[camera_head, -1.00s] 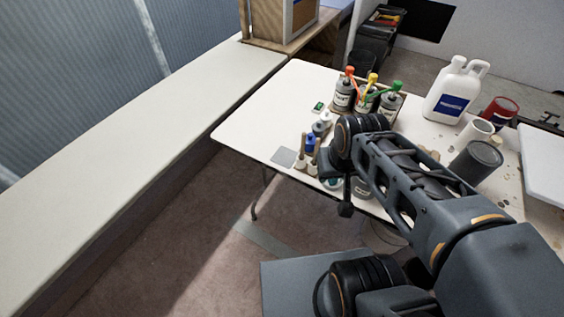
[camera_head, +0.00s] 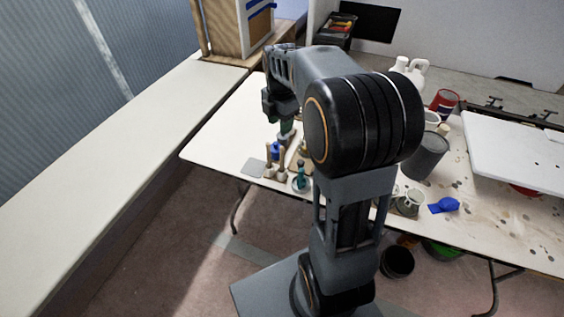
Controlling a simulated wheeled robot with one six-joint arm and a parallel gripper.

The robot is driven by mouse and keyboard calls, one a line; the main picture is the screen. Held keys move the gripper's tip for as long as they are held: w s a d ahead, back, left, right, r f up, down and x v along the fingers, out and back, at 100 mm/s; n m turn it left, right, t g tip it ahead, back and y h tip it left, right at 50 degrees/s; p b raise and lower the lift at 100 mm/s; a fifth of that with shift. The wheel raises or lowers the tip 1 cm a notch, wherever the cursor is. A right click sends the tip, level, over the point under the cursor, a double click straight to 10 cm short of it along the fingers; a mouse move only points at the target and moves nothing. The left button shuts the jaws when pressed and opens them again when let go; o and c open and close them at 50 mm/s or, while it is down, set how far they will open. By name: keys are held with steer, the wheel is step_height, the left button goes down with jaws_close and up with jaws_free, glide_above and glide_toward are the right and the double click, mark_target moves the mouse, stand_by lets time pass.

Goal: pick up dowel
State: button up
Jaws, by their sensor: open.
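Slim tan upright sticks, which look like wooden dowels (camera_head: 268,154), stand in a cluster of small items near the table's left front corner. A second tan stick (camera_head: 282,156) stands close to the right of it. I cannot tell for sure which is the task's dowel. My gripper (camera_head: 279,114) is open and points down above the back of this cluster, with nothing visibly held. A green-topped item shows just under it; contact cannot be told. My arm hides the table behind and to the right.
A blue-capped bottle (camera_head: 276,149) and a teal item (camera_head: 301,176) stand close by the sticks. A grey square (camera_head: 253,167) lies at the left. A dark can (camera_head: 426,155), white jug (camera_head: 411,72) and red can (camera_head: 444,102) stand right. The table's left part (camera_head: 215,146) is clear.

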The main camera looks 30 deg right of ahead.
mark_target(282, 147)
steer(key=shift+n, duration=0.5)
steer(key=f, duration=0.8)
steer(key=shift+w+d, duration=0.25)
steer(key=shift+w, duration=0.05)
steer(key=shift+d+f, duration=0.15)
steer(key=shift+f, duration=2.8)
jaws_close()
